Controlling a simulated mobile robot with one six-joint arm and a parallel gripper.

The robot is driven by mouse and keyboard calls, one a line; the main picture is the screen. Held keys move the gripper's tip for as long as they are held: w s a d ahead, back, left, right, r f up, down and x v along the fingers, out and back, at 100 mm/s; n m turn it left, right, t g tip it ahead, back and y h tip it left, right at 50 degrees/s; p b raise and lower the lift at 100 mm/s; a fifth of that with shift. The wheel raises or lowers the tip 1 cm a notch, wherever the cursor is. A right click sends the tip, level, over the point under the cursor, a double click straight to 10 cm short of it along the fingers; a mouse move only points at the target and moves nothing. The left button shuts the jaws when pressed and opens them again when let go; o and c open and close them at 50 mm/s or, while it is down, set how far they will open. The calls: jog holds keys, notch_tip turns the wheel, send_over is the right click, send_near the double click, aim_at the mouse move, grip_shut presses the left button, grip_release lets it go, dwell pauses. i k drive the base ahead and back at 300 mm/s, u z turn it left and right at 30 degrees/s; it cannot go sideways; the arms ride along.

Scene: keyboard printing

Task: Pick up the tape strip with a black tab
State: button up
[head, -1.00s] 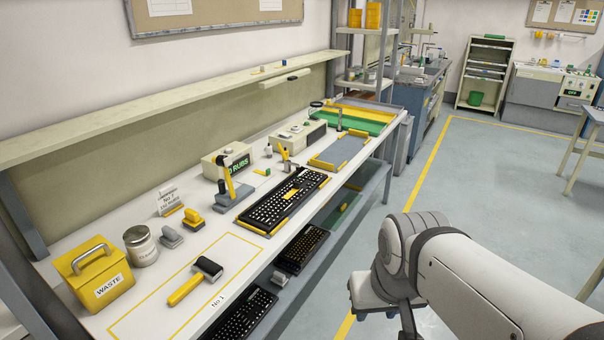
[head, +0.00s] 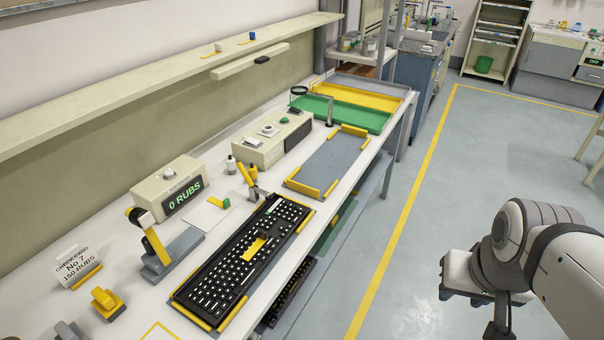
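I cannot make out for certain a tape strip with a black tab. A small black piece (head: 262,60) sits on the narrow beige ledge below the wall shelf, and any strip attached to it is too small to tell. My gripper (head: 500,325) is at the lower right, over the floor and well away from the bench. Its fingers are partly cut off by the frame edge.
The bench holds a black keyboard (head: 245,262) in a yellow-edged holder, a lever tool (head: 152,245), a "0 RUBS" counter box (head: 166,188), a second beige box (head: 262,148), a grey tray (head: 332,160) and green (head: 350,117) and yellow trays. The floor (head: 440,190) beside the bench is clear.

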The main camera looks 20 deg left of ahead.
aim_at(262, 238)
jog(key=u, duration=0.25)
jog(key=i, duration=0.9)
jog(key=u, duration=0.5)
jog(key=k, duration=0.75)
jog(key=u, duration=0.2)
jog(key=i, duration=0.75)
jog(key=z, duration=0.05)
